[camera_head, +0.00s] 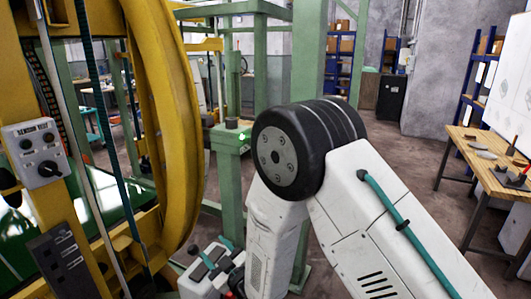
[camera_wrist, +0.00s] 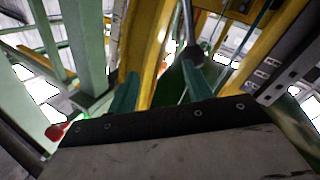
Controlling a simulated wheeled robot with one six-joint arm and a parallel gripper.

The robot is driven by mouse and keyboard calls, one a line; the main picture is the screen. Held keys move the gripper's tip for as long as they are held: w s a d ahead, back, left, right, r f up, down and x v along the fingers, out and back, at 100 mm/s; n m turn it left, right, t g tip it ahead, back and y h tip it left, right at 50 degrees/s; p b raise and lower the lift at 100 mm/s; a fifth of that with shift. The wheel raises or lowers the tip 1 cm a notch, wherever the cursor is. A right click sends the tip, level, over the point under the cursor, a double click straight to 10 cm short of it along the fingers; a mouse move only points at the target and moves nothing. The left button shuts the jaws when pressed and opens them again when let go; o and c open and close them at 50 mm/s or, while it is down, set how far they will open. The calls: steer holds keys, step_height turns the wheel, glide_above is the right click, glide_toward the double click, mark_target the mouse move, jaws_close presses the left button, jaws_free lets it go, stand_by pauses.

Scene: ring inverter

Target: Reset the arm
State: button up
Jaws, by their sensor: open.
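My arm fills the middle and right of the head view, white with a black joint, folded at a high elbow. My gripper (camera_head: 212,262) shows low in the head view, just right of the yellow ring frame (camera_head: 165,120), and part of it is cut off by the bottom edge. In the wrist view the two teal fingers of my gripper (camera_wrist: 160,90) stand apart with nothing visible between them. Beyond them are the yellow frame (camera_wrist: 150,55) and a dark rod with a rounded end (camera_wrist: 193,55).
A grey control box (camera_head: 40,150) with a black knob is on the yellow machine at the left. Green posts (camera_head: 310,50) stand behind my arm. A wooden table (camera_head: 490,165) with tools stands at the right. Open floor (camera_head: 410,165) lies between.

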steer(key=w+d+r+m+g+h, duration=0.2)
steer(key=d+r+m+h, duration=0.15)
steer(key=d+r, duration=0.45)
steer(key=w+d+r+m+g+h, duration=0.1)
steer(key=w+d+r+m+h, duration=0.2)
steer(key=d+r, duration=0.5)
steer(key=s+d+r+m+g+h, duration=0.35)
steer(key=s+d, duration=0.65)
steer(key=d, duration=0.6)
steer(key=s+d+r+m+g, duration=0.1)
steer(key=s+d+g, duration=0.1)
steer(key=s, duration=0.6)
steer(key=s+d+r+m+g+h, duration=0.1)
steer(key=s+d+g, duration=0.1)
steer(key=s+d, duration=0.3)
steer(key=s+d+r+m+g+h, duration=0.1)
steer(key=s+d+r+g, duration=0.1)
steer(key=s, duration=1)
steer(key=shift+d+m, duration=0.3)
steer(key=shift+d, duration=0.4)
